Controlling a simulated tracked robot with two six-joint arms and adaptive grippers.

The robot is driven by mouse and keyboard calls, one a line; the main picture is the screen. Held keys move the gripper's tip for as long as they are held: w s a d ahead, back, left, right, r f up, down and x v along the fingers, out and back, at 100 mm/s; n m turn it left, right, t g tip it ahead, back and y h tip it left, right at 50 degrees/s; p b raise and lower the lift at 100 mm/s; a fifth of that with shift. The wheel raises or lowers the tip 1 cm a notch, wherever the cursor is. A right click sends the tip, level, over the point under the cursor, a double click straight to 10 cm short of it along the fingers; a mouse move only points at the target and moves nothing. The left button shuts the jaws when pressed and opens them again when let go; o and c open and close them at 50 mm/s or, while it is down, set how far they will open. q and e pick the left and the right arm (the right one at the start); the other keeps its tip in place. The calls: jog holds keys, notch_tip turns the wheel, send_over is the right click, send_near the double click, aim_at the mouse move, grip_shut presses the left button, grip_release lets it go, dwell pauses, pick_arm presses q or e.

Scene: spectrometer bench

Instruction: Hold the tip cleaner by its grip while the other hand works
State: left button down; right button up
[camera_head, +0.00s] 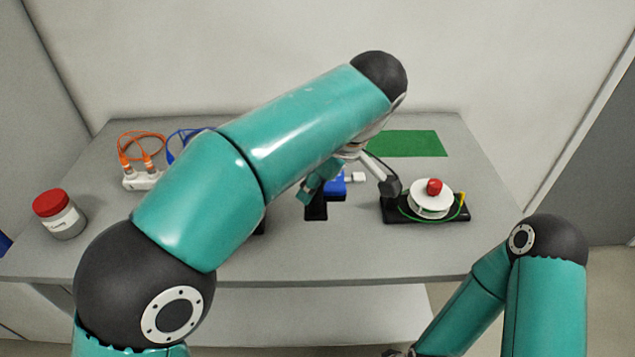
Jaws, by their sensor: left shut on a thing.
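The tip cleaner appears to be the blue body (337,187) with a short white nose pointing right, near the middle of the bench. My left gripper (346,190) reaches down over it from above and is shut on it. My left forearm and wrist hide much of the grip, so the exact contact does not show. A black block (316,208) stands just below and left of the blue body; I cannot tell whether they touch.
A black base (456,214) carries a white reel with a red knob (434,187), right of the gripper. A green mat (408,144) lies behind. At left are a red-lidded jar (59,215) and a white block with orange cables (141,180). The front right bench is clear.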

pick_arm(q)
jog(key=shift+f+b, duration=4.45)
jog(key=shift+f, duration=1.25)
pick_arm(e)
notch_tip(320, 180, down, 9)
jog(key=shift+f, duration=0.1)
jog(key=shift+c, duration=0.2)
grip_shut()
